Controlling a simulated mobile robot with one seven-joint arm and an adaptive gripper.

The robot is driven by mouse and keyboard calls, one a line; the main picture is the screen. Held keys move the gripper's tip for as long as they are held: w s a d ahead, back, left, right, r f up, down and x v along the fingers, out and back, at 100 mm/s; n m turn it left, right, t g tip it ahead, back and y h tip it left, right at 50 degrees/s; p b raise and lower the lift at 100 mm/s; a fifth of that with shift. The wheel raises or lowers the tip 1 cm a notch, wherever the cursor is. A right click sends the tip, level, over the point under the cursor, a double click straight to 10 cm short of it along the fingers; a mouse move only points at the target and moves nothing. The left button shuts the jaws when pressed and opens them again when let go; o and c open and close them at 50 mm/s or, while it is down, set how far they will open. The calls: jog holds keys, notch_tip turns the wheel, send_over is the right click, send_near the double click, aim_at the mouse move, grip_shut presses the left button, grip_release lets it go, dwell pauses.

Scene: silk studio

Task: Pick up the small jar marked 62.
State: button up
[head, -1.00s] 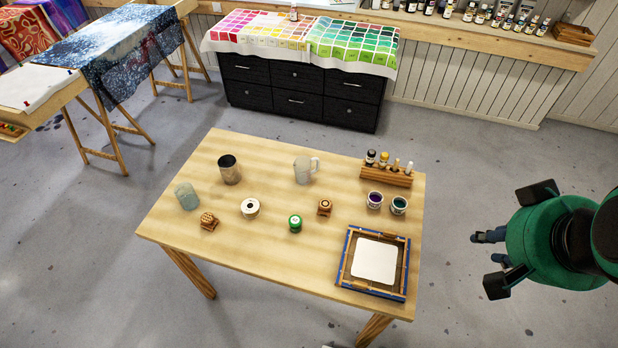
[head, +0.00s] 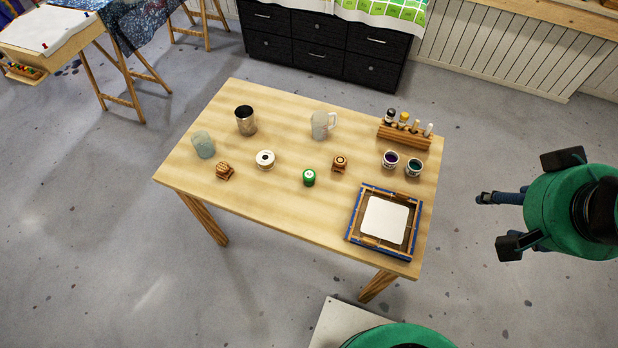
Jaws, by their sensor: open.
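One has a green lid (head: 309,177) and stands near the middle front. An open jar with purple contents (head: 390,159) and one with dark teal contents (head: 413,167) stand side by side at the right. Their markings are too small to read, so I cannot tell which is marked 62. My gripper (head: 500,199) is open and empty, out past the table's right edge and apart from all the jars.
A wooden rack with small bottles (head: 404,134) stands behind the open jars. A blue-edged frame (head: 352,222) lies in front of them.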

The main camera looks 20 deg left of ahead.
jog(key=shift+w+a, duration=0.1)
jog(key=shift+w, duration=0.05)
jog(key=w+a+f+g+b, duration=0.1)
jog(key=w+a+f+g, duration=0.15)
jog(key=w+a, duration=0.65)
jog(key=n+g+b, duration=0.2)
jog(key=g+b, duration=0.1)
send_over(309, 174)
notch_tip(309, 174, down, 31)
jog(key=shift+r, duration=0.2)
jog(key=shift+f, duration=0.15)
jog(key=shift+f+b, duration=0.65)
jog(key=shift+f, duration=3.5)
jog(key=shift+f, duration=0.1)
